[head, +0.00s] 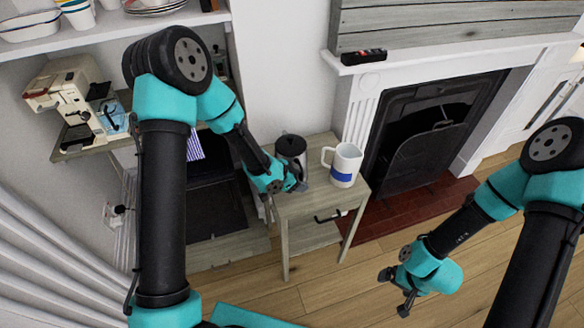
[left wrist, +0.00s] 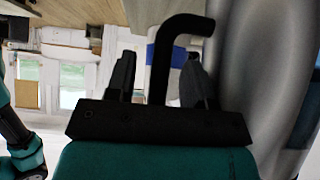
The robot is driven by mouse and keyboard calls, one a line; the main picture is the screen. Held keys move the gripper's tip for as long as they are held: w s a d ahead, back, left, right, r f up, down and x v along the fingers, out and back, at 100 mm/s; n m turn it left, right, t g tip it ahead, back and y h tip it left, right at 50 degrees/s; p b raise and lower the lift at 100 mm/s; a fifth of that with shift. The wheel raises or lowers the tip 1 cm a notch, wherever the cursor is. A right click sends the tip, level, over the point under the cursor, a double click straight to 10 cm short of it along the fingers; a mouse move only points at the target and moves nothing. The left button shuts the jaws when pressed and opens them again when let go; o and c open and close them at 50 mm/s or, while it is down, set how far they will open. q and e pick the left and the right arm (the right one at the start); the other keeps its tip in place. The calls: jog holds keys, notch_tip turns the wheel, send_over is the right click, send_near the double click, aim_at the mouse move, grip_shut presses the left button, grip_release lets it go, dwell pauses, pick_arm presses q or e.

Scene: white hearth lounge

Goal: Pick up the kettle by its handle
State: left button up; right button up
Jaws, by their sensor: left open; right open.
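The kettle (head: 291,147), with a black top and a grey body, stands on the small side table (head: 296,208). My left gripper (head: 296,182) is at its near side and partly covers it. In the left wrist view the kettle's silver body (left wrist: 245,70) fills the right side. Its black handle (left wrist: 163,60) runs down between the two open fingers of my left gripper (left wrist: 158,82), with light showing on both sides. My right gripper (head: 397,290) is open and empty over the wooden floor, far from the kettle.
A white jug with a blue band (head: 345,166) stands on the table just right of the kettle. The fireplace (head: 425,140) is behind to the right. A coffee machine (head: 72,92) stands on a shelf at the left. The floor right of the table is clear.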

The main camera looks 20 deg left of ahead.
pick_arm(q)
jog(key=shift+c, duration=0.2)
grip_shut()
dwell(0.3)
jog(key=shift+r, duration=0.1)
dwell(0.9)
